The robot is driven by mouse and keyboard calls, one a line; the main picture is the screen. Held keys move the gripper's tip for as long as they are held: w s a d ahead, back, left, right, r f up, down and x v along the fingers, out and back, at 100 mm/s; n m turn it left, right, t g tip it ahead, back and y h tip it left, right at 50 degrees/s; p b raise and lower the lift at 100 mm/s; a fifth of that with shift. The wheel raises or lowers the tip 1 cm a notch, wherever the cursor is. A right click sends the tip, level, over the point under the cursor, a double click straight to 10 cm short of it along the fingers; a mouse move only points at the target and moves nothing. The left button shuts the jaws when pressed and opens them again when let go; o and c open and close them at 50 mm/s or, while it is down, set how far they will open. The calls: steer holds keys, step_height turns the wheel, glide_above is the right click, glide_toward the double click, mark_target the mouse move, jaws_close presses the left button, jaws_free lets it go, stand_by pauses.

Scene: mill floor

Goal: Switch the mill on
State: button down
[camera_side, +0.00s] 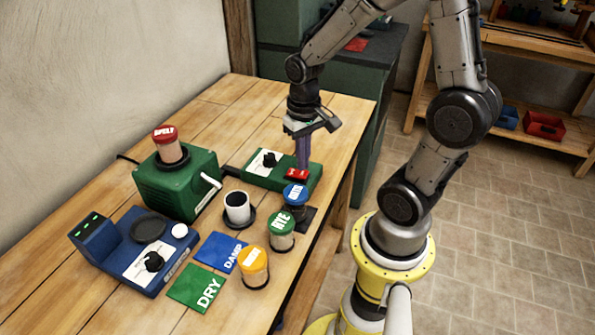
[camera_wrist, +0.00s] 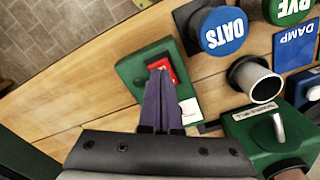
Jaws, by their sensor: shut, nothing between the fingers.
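The mill is a green box (camera_side: 175,182) with a crank-like handle on its side. A jar with a red lid marked SPELT (camera_side: 166,143) stands upside down or upright on top; I cannot tell which. Beside it lies a green control box (camera_side: 250,180) with a black dial (camera_side: 269,159) on a white plate and a red rocker switch (camera_side: 297,175). My gripper (camera_side: 303,166) points down, shut and empty, with its purple fingertips at the switch. In the wrist view the fingertips (camera_wrist: 160,73) cover part of the red switch (camera_wrist: 168,69). I cannot tell if they touch it.
An OATS jar (camera_side: 295,191) stands close to the control box. A RYE jar (camera_side: 281,224), a yellow-lidded jar (camera_side: 254,260) and a cup (camera_side: 237,207) stand nearer. DRY (camera_side: 197,288) and DAMP (camera_side: 221,251) cards lie flat by a blue scale (camera_side: 128,260).

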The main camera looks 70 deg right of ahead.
mark_target(302, 174)
steer(key=shift+f, duration=0.95)
stand_by(0.7)
steer(key=shift+r, duration=3.55)
steer(key=shift+a, duration=0.1)
steer(key=s+a+r+n+t, duration=0.5)
steer(key=s+a+r+n, duration=0.1)
steer(key=s+a+r, duration=0.1)
steer(key=shift+s+a+r+t, duration=0.2)
steer(key=shift+a+r+t, duration=0.1)
steer(key=shift+a+r, duration=0.6)
